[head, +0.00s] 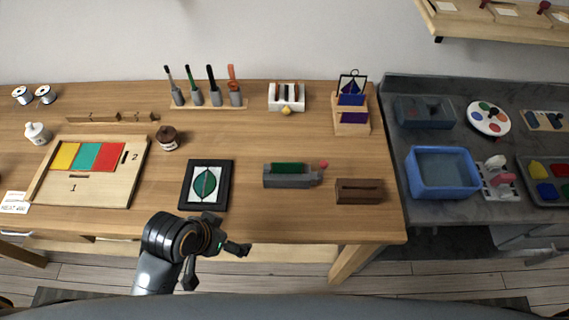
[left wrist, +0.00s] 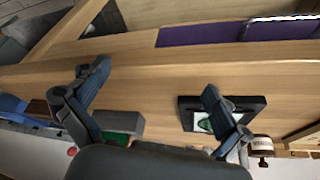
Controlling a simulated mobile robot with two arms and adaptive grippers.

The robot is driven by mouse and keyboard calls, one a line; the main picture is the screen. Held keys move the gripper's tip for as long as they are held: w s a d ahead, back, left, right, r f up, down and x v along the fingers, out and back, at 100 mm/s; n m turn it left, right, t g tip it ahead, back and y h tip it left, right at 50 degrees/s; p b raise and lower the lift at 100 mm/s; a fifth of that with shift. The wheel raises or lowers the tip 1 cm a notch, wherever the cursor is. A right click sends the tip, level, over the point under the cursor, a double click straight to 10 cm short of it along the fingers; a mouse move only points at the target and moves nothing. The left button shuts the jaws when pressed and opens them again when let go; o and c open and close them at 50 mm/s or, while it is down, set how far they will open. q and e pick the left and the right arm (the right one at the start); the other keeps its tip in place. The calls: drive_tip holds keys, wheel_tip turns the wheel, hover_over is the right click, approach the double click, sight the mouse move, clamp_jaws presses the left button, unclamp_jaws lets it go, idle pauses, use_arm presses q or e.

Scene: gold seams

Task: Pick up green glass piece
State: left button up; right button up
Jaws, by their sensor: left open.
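A dark green piece (head: 287,168) sits in a grey holder (head: 285,182) right of the table's middle. In the left wrist view a green strip (left wrist: 115,138) shows beside the grey holder (left wrist: 120,122), partly hidden by my gripper. Another flat green panel (head: 88,156) lies between yellow and red panels on the wooden board (head: 122,185) at left. My left gripper (head: 218,266) is open and empty, off the table's front edge, left of and nearer than the holder. Its spread fingers also show in the left wrist view (left wrist: 156,76). My right gripper is not in view.
A black frame (head: 184,196) with a green leaf design lies left of the holder. A brown wooden block (head: 360,190) is close on its right. Upright tools (head: 205,88) stand in a rack behind. A blue tub (head: 443,190) is on the grey counter.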

use_arm(q)
drive_tip(key=w+d+r+m+h, duration=0.1)
drive_tip(key=w+d+m, duration=0.1)
drive_tip(key=d, duration=0.1)
drive_tip(key=w+d+r+m+h, duration=0.1)
drive_tip(key=w+d+m, duration=0.1)
drive_tip(key=d+m, duration=0.1)
drive_tip(key=w+d+r+m, duration=0.2)
drive_tip(key=d, duration=0.2)
drive_tip(key=shift+d+r+g+h, duration=0.1)
drive_tip(key=shift+d+g+h, duration=0.2)
drive_tip(key=shift+h, duration=0.1)
drive_tip(key=w+d+r+m+g, duration=0.25)
drive_tip(key=d+r+m, duration=0.25)
drive_tip(key=d+m, duration=0.3)
wheel_tip(320, 180, up, 8)
drive_tip(key=m+y, duration=0.5)
drive_tip(key=m, duration=1)
hover_over(287, 163)
drive_tip(key=shift+g, duration=0.35)
wheel_tip(287, 163, down, 12)
drive_tip(key=p, duration=0.3)
drive_tip(key=shift+f+p, duration=0.1)
drive_tip(key=shift+p, duration=0.2)
drive_tip(key=shift+f, duration=0.45)
drive_tip(key=c, duration=1.2)
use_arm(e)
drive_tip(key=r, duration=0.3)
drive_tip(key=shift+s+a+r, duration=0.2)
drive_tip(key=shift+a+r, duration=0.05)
